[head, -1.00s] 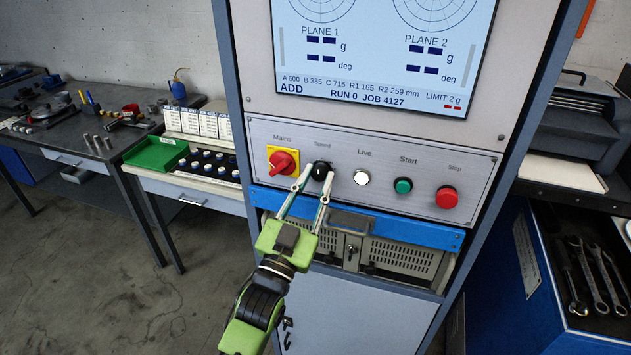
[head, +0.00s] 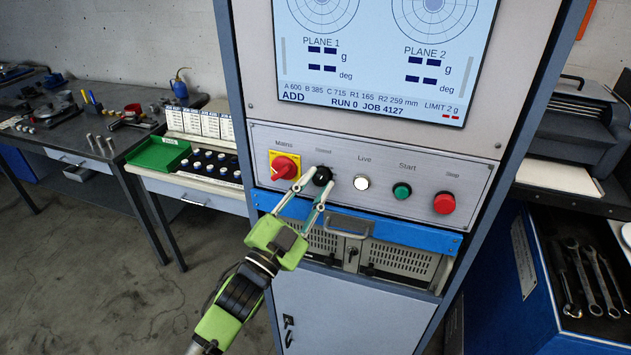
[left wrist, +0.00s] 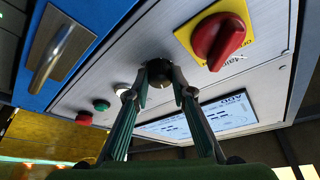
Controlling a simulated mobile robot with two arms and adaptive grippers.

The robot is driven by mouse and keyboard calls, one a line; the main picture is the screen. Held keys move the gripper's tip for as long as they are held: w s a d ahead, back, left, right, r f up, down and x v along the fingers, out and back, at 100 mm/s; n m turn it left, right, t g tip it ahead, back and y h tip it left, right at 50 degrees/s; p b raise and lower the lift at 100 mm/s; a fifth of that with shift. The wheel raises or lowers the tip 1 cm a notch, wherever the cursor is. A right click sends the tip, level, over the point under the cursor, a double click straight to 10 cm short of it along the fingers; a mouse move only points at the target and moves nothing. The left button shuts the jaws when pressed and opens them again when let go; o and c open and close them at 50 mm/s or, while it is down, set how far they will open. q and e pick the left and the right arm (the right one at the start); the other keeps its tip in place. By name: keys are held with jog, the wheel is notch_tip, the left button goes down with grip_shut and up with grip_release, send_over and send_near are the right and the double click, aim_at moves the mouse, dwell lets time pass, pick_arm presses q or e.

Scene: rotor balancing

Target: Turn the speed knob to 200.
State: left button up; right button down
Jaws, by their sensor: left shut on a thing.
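The black speed knob (head: 322,176) sits on the silver control panel (head: 430,172), between the red mains switch (head: 285,167) on its yellow plate and the white Live lamp (head: 361,183). My left gripper (head: 319,181) reaches up from below, its fingertips closed on the two sides of the knob. In the left wrist view the fingertips (left wrist: 159,80) meet around the dark knob (left wrist: 159,72), which they partly hide. The knob's scale and pointer cannot be read. The screen (head: 380,50) shows RUN 0, JOB 4127. My right gripper is in neither view.
The green Start button (head: 402,191) and red Stop button (head: 445,201) are to the right on the panel. A blue drawer front with a handle (head: 349,222) lies just below. A bench (head: 70,150) stands left, an open drawer of wrenches (head: 588,278) right.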

pick_arm(q)
jog(key=shift+r+m+g+h+p, duration=0.15)
jog(key=shift+m+g+p, duration=0.25)
jog(key=shift+m, duration=0.45)
jog(key=shift+m+g+h+p, duration=0.15)
jog(key=shift+m+g+p, duration=0.2)
jog(key=shift+m, duration=0.5)
jog(key=o, duration=1.1)
